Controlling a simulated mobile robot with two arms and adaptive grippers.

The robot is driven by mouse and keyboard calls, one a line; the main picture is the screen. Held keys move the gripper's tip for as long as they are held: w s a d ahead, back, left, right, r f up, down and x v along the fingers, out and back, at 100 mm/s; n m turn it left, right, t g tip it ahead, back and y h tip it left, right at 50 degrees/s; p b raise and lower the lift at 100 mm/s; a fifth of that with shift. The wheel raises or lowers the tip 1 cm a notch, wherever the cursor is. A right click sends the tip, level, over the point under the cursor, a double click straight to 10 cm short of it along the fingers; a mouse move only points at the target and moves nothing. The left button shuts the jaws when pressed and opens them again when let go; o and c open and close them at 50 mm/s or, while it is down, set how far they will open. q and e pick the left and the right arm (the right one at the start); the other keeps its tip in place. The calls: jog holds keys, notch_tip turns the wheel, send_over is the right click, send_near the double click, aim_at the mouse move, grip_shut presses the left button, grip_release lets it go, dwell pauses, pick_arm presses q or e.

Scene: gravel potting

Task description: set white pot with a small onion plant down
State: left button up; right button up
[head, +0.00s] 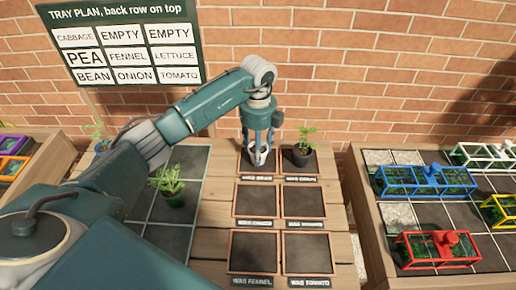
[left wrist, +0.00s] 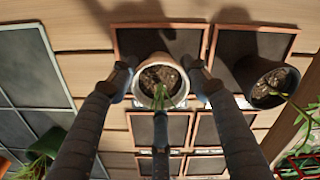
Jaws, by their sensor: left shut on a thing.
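My left gripper (head: 259,150) is shut on the white pot (left wrist: 161,72), with one finger on each side of it. In the left wrist view the pot shows dark soil and the thin green leaves of the onion plant (left wrist: 160,98). In the head view the fingers mostly hide the pot. It is over the back left framed dark square (head: 247,167), whose label seems to read "WAS BEAN". A pot shadow lies on that square in the left wrist view. I cannot tell whether the pot's base touches it. My right gripper is not in view.
A dark pot with a plant (head: 301,155) stands on the back right square, close to my gripper. A green pot (head: 174,199) stands on the grey tray (head: 199,160) at left. The other framed squares are bare.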

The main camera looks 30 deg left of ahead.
pick_arm(q)
jog(key=o, duration=1)
jog(key=shift+o, duration=1.2)
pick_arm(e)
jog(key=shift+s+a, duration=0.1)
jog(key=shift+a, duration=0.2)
pick_arm(q)
jog(key=shift+r, duration=0.6)
notch_tip(320, 180, up, 10)
jog(key=shift+f+b, duration=0.2)
jog(key=shift+b, duration=0.55)
jog(key=shift+r, duration=0.7)
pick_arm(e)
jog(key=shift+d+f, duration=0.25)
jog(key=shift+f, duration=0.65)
